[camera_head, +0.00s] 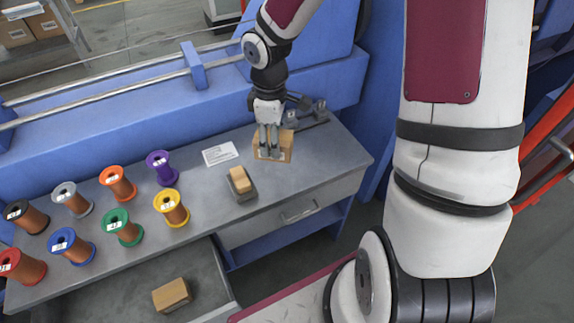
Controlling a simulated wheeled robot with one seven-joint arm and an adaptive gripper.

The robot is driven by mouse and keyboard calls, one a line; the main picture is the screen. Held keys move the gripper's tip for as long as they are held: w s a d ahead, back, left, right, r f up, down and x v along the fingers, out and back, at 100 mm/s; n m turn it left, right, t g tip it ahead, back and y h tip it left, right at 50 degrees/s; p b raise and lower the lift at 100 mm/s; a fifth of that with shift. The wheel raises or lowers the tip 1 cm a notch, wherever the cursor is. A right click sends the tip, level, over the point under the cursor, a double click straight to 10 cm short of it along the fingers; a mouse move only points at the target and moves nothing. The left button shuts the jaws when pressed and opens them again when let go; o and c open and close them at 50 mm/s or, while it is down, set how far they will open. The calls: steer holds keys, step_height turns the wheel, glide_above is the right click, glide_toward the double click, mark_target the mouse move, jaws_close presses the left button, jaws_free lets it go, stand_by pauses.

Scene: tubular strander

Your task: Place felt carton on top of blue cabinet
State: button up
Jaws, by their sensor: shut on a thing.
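A small brown carton (286,153) stands at the right part of the grey-topped workbench, and I take it to be the felt carton, though no label can be read. My gripper (270,152) points down and is shut on it, with the fingers over its near side. The carton appears to be at the bench top; I cannot tell whether it touches it. A tall blue cabinet-like body (316,38) rises behind the bench, part of the blue machine. My arm hides some of it, and its top is out of view.
The workbench (205,185) holds several wire spools (124,228) at left, a white card (220,154) and a tan block (239,179) on a dark holder. Dark metal parts (318,112) lie close behind the carton. An open drawer (112,290) holds another brown box (171,296).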

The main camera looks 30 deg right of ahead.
steer(key=s+d+f+n+b, duration=0.1)
steer(key=s+f+n+b, duration=0.35)
steer(key=f+n, duration=0.8)
steer(key=w+d+n, duration=0.1)
steer(key=w+d, duration=0.2)
steer(key=d, duration=0.1)
steer(key=w+d+r+n+b, duration=0.1)
steer(key=w+d, duration=0.2)
steer(key=d, duration=0.1)
steer(key=w+d+r+n, duration=0.1)
steer(key=w+d+n, duration=0.1)
steer(key=d, duration=0.3)
steer(key=shift+w, duration=0.7)
steer(key=shift+d+f+b, duration=0.1)
steer(key=shift+f+b, duration=0.6)
steer(key=shift+f, duration=0.95)
steer(key=shift+f, duration=0.1)
steer(key=o, duration=1.2)
